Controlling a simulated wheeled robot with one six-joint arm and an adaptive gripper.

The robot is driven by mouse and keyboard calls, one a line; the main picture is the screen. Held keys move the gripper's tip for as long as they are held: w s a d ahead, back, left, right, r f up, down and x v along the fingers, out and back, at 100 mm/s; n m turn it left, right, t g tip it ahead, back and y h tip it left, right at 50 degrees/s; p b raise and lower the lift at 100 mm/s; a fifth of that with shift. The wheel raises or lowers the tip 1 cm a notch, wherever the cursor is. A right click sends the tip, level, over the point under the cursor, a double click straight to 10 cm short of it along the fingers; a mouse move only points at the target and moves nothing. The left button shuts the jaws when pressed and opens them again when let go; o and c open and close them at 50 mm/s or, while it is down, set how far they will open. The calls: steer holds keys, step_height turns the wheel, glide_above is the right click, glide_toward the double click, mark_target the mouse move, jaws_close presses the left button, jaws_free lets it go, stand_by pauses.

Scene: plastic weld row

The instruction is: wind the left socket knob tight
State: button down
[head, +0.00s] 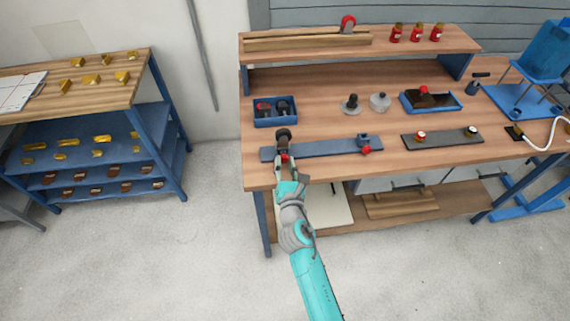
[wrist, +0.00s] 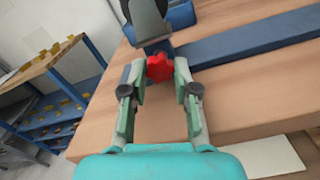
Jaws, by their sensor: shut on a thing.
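The left socket knob (wrist: 159,68) is a red star-shaped knob. In the wrist view it sits between the two fingertips of my gripper (wrist: 160,76), which is shut on it. In the head view the knob (head: 284,157) shows as a small red spot at my fingertips, partly covered by them. A dark round-topped part (head: 283,136) stands in the left socket just behind the knob. The socket is at the left end of a blue bar (head: 325,148) on the bench. A second red knob (head: 366,150) is on the right socket of that bar.
A blue bin (head: 257,122) with dark parts stands behind the bar. A dark plate (head: 445,141) with small fittings lies to the right. The wooden bench (head: 228,0) shelf is above; a side rack (head: 170,150) stands left. The bench front edge is under my gripper.

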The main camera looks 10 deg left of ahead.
steer(key=shift+m, duration=0.8)
steer(key=c, duration=0.9)
jaws_free()
steer(key=shift+o, duration=0.2)
